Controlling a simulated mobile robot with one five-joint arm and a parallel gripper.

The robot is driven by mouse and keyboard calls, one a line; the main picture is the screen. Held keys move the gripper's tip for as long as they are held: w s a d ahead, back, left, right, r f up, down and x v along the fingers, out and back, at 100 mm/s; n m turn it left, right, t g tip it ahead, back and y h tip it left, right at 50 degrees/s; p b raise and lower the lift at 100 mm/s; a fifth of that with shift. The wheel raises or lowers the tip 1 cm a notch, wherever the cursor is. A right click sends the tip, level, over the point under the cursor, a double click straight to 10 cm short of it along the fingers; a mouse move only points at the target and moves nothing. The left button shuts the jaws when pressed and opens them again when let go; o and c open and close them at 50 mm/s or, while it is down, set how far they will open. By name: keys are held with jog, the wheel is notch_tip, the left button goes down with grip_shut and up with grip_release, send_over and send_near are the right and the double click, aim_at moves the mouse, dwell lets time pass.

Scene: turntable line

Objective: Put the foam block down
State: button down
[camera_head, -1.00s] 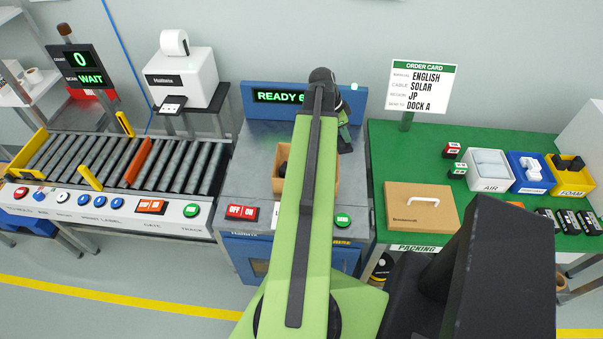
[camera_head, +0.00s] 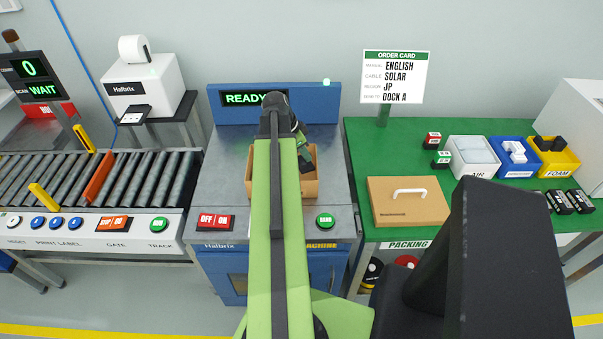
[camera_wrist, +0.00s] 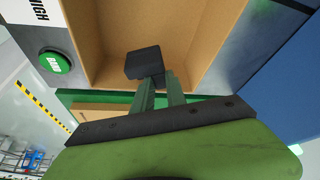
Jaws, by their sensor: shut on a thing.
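The foam block (camera_wrist: 143,62) is a dark grey block seen in the wrist view. My gripper (camera_wrist: 160,86) is shut on it at the fingertips. The block is over or inside the open cardboard box (camera_wrist: 190,20); its exact height above the box floor cannot be told. In the head view, the box (camera_head: 312,187) stands on the grey machine top, and my arm covers its middle. The yellow FOAM bin (camera_head: 560,169) holds dark blocks on the green table.
The green packing table (camera_head: 365,160) bears a closed brown box (camera_head: 410,203), an AIR bin (camera_head: 473,173) and a blue bin (camera_head: 518,178). Red OFF/ON buttons (camera_head: 215,221) and a green button (camera_head: 326,220) line the machine's front. A roller conveyor (camera_head: 130,180) lies left.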

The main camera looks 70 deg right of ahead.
aim_at(302, 158)
jog(key=shift+f, duration=0.2)
jog(key=shift+f+b, duration=2.3)
jog(key=shift+f, duration=0.15)
jog(key=c, duration=1.3)
grip_release()
jog(key=shift+r, duration=0.1)
jog(key=shift+c, duration=0.2)
jog(key=shift+r, duration=0.1)
jog(key=shift+r+p, duration=0.3)
jog(key=shift+p, duration=0.2)
jog(key=p+v, duration=1.1)
jog(key=v, duration=0.1)
jog(key=shift+r, duration=0.2)
